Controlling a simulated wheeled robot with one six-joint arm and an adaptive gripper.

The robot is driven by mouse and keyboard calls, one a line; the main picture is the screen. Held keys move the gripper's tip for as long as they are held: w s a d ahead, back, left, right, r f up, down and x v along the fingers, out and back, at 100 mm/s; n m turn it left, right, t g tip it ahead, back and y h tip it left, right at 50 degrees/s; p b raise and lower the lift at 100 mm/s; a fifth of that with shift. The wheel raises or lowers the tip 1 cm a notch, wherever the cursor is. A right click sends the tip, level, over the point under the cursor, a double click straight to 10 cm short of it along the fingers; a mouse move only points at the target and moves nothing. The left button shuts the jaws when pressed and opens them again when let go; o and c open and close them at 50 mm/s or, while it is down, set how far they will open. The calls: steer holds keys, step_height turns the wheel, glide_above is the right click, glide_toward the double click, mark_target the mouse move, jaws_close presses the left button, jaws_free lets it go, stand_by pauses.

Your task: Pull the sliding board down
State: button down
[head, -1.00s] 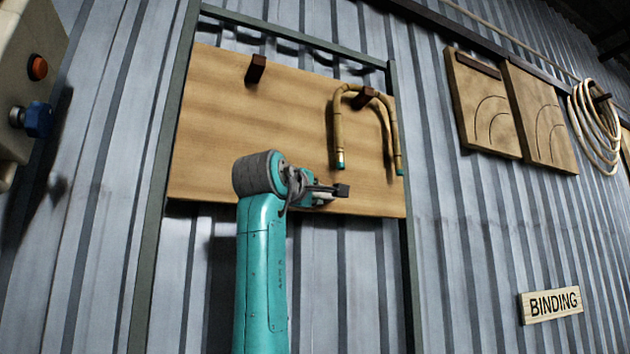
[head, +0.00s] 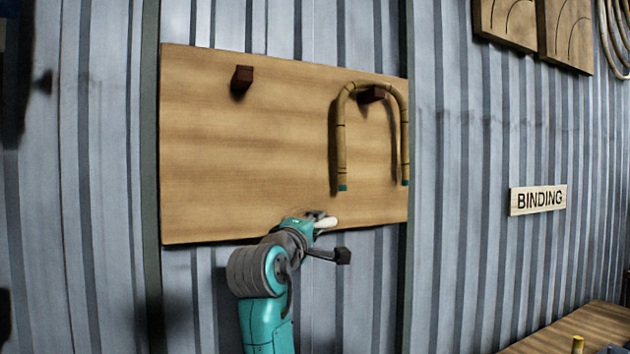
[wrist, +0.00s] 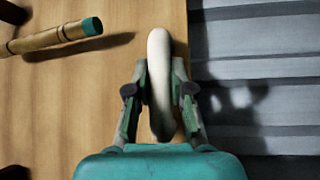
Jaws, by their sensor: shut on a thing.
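The sliding board (head: 250,150) is a wide wooden panel between two dark vertical rails on a corrugated metal wall. A white handle (head: 327,223) sticks out near its lower edge. In the wrist view, my gripper (wrist: 158,92) is shut on the handle (wrist: 159,50), with one finger on each side. In the head view, my gripper (head: 316,222) is at the board's lower edge, and its fingers are hard to make out. The board fills the left and middle of the wrist view (wrist: 75,110).
A bent rattan piece (head: 341,135) with teal ends hangs on the board's right peg (head: 372,95). Another dark peg (head: 242,79) is at left. A BINDING sign (head: 538,200) is on the wall at right. A wooden table (head: 585,330) is at lower right.

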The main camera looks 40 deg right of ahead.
step_height(320, 180, down, 24)
steer(key=shift+f, duration=0.1)
steer(key=c, duration=1)
jaws_free()
steer(key=v, duration=1.2)
steer(key=shift+w, duration=0.1)
